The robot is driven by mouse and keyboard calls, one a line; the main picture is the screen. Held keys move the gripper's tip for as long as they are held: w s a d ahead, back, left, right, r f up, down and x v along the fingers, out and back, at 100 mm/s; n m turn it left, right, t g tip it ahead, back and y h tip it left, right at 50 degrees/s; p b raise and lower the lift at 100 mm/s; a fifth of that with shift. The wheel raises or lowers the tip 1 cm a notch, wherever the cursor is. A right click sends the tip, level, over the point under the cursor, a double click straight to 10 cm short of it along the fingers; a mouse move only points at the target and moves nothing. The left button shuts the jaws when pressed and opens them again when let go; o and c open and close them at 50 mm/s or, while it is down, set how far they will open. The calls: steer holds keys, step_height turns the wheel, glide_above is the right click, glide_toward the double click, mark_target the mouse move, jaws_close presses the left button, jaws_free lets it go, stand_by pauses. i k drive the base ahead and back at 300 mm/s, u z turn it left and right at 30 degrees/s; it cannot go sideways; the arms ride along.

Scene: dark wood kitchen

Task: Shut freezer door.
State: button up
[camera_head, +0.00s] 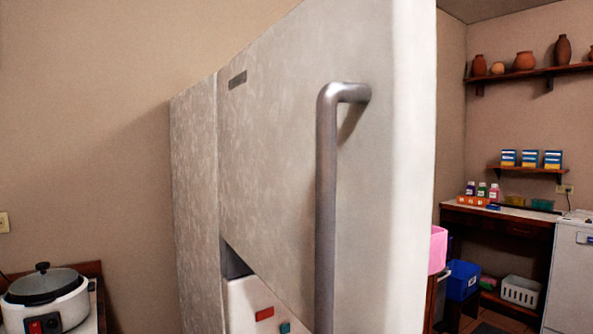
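The freezer door (275,165) is the upper, pale grey-white door of a tall fridge, close in front of me. It stands open, swung out toward me from its left side, with its free edge (412,160) nearest on the right. A vertical grey bar handle (326,210) is on its outer face near that edge. Below its slanting bottom edge, the lower door (255,300) shows set farther back, with a dark gap (234,263) between them. The fridge side (195,200) is on the left. The freezer's inside is hidden. My gripper is not in view.
A rice cooker (45,298) stands on a counter at lower left. Beyond the door on the right are a pink container (438,250), a blue bin (463,280), a desk (500,220), a white appliance (573,270) and wall shelves (535,74) with pots.

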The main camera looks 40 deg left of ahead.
mark_target(327, 120)
steer(key=u, duration=1.95)
steer(key=i, duration=0.5)
steer(key=u, duration=0.05)
steer(key=k, duration=0.65)
steer(key=z, duration=0.2)
